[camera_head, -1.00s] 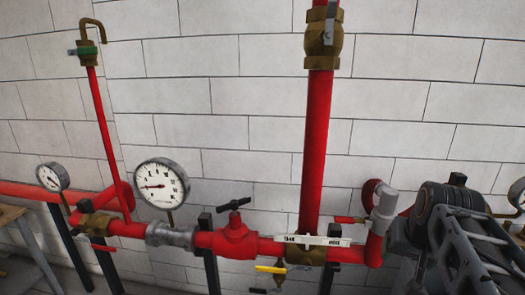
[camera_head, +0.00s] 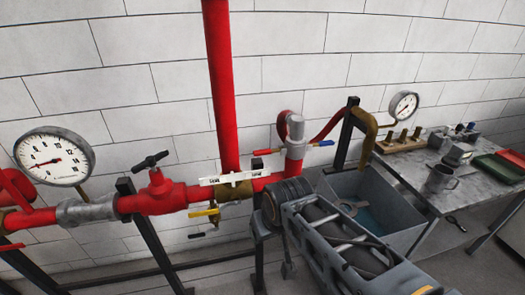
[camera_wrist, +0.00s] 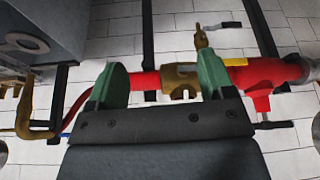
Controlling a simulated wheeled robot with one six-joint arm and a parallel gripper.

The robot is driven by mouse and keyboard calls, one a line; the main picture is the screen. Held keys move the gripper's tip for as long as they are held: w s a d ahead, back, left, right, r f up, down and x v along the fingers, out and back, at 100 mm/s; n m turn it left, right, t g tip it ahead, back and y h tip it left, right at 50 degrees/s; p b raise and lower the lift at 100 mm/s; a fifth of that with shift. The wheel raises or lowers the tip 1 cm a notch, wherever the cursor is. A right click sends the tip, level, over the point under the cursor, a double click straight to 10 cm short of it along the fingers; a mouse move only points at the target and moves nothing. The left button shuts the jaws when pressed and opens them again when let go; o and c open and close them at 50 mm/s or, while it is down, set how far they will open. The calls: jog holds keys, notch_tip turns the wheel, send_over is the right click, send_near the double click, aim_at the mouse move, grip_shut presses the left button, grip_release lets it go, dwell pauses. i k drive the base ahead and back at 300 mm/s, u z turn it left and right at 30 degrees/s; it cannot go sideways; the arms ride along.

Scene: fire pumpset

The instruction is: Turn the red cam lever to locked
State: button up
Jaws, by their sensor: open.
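Two red handle-like parts could be the red cam lever, and I cannot tell for sure which it is. One short red bar (camera_head: 265,152) lies beside the grey upright fitting (camera_head: 295,128), right of the vertical red pipe. The other red handle (camera_head: 12,246) is at the far left edge, below the pipe. In the wrist view, my gripper (camera_wrist: 163,82) is open. Its two green fingers stand apart in front of the red pipe and a brass fitting (camera_wrist: 179,80), with nothing held. In the head view my gripper's fingertips do not show.
A white label bar (camera_head: 226,179) and a yellow handle (camera_head: 204,212) sit by the pipe joint. A black handle (camera_head: 150,160) tops the red valve (camera_head: 160,192). A grey bin (camera_head: 345,190) and a cluttered bench (camera_head: 435,205) stand right. Black posts hold the pipe.

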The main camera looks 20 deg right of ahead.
aim_at(265, 152)
jog(key=k, duration=1.3)
jog(key=u, duration=0.7)
jog(key=i, duration=1.6)
jog(key=z, duration=0.7)
